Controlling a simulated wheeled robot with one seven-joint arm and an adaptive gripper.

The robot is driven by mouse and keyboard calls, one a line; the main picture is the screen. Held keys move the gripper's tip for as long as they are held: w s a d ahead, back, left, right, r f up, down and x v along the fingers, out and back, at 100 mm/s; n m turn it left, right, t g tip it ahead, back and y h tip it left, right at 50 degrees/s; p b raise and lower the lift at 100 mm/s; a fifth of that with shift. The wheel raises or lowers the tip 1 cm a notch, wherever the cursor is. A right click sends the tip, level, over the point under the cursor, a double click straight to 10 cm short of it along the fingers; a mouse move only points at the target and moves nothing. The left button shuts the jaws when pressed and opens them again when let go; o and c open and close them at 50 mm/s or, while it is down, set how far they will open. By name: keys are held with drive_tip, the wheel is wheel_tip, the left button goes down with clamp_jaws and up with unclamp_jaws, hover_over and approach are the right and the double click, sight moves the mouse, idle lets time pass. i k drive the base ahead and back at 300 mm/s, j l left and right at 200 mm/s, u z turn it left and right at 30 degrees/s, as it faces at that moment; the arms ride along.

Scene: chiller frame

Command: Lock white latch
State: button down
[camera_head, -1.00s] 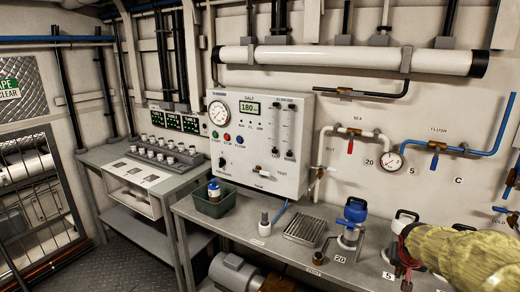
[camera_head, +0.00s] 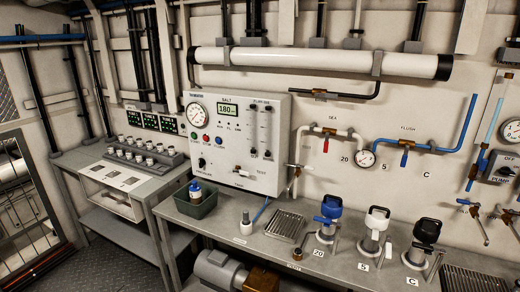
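The white-topped housing (camera_head: 377,218) stands upright on the grey bench by the label "5", with a white collar and a metal bracket or lever around its body. Whether its latch is locked or open is too small to tell. A blue-topped housing (camera_head: 329,210) stands to its left by the label "20". A black-topped housing (camera_head: 427,231) stands to its right by the label "C". My gripper and arm are not in view now, and nothing covers the three housings.
The grey bench (camera_head: 225,222) also holds a green bin (camera_head: 196,205), a metal drain tray (camera_head: 284,226) and a small white-topped cylinder (camera_head: 246,228). A control panel (camera_head: 236,140) and valve pipes (camera_head: 430,148) are on the wall behind. Space above the housings is clear.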

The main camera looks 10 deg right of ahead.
sight(388, 247)
drive_tip(key=j+z, duration=0.1)
drive_tip(key=z, duration=0.65)
drive_tip(key=j+z, duration=0.15)
drive_tip(key=z, duration=0.2)
drive_tip(key=k, duration=0.05)
